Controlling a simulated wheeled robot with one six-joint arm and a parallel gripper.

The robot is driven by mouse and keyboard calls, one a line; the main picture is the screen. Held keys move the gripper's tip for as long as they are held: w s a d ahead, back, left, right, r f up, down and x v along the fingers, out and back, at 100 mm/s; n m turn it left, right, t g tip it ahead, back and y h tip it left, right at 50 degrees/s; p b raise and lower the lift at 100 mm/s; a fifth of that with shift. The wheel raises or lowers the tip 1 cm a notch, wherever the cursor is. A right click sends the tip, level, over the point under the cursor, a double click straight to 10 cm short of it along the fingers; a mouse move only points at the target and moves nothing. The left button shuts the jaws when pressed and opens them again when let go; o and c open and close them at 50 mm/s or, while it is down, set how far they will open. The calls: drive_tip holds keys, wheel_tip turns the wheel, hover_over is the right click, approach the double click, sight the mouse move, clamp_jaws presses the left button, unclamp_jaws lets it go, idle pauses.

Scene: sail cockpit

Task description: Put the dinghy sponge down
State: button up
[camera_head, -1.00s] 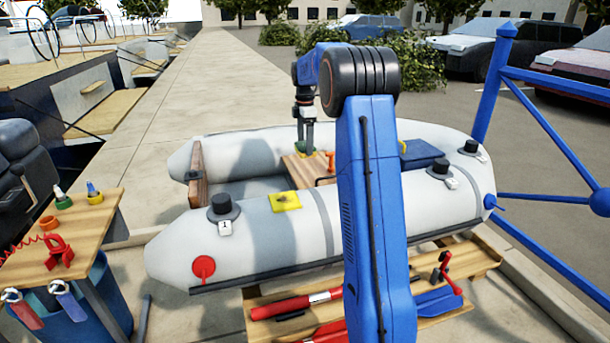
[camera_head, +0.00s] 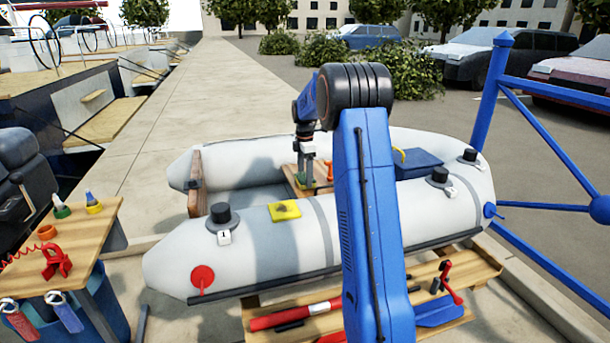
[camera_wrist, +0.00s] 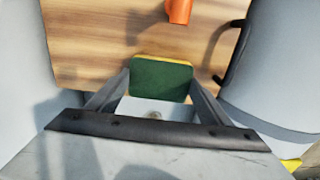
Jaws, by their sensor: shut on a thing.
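The dinghy sponge (camera_wrist: 161,80) is a flat block with a dark green face and a yellow edge. My gripper (camera_wrist: 160,92) is shut on it, one finger on each side, in the wrist view. In the head view my gripper (camera_head: 306,180) is low over the wooden thwart (camera_head: 292,176) of the grey inflatable dinghy (camera_head: 262,245), with the sponge (camera_head: 302,182) small between its fingers. The thwart also fills the top of the wrist view (camera_wrist: 85,40). I cannot tell whether the sponge touches the wood.
An orange item (camera_wrist: 180,10) stands on the thwart close by, with a dark curved handle (camera_wrist: 222,50) at right. A yellow patch (camera_head: 286,211) lies on the near tube. A blue box (camera_head: 418,163) sits to the right. Bare thwart lies left of the sponge.

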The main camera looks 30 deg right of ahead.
drive_tip(key=shift+f, duration=0.1)
drive_tip(key=o, duration=1)
wheel_tip(320, 180, up, 12)
drive_tip(key=shift+a+r, duration=0.1)
drive_tip(key=shift+r, duration=0.05)
